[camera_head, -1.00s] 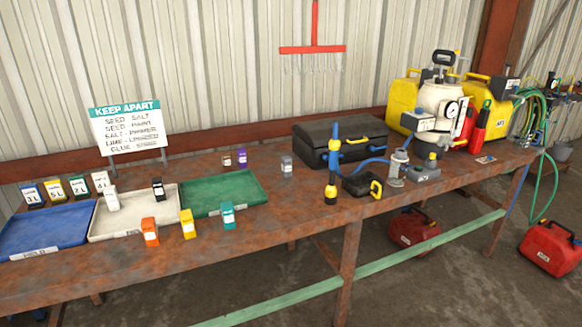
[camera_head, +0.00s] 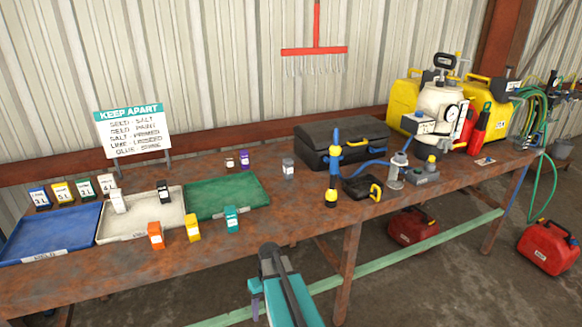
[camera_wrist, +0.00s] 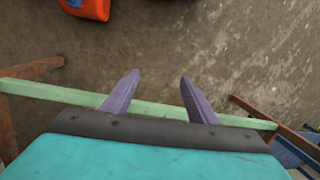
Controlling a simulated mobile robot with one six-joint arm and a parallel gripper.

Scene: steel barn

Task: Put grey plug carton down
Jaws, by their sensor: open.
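A small grey carton with a white label (camera_head: 288,168) stands upright on the rusty workbench (camera_head: 310,200), right of the green tray and left of the black case. It is most likely the grey plug carton. My arm shows at the bottom middle of the head view, in front of the bench edge and apart from the carton. In the wrist view my gripper (camera_wrist: 159,76) has its two purple fingers spread with nothing between them. Below them are the concrete floor and a green rail. No carton shows in the wrist view.
Blue (camera_head: 50,232), white (camera_head: 140,220) and green (camera_head: 228,196) trays line the left of the bench. Orange (camera_head: 156,236), yellow (camera_head: 193,229) and teal (camera_head: 232,219) cartons stand along the front.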

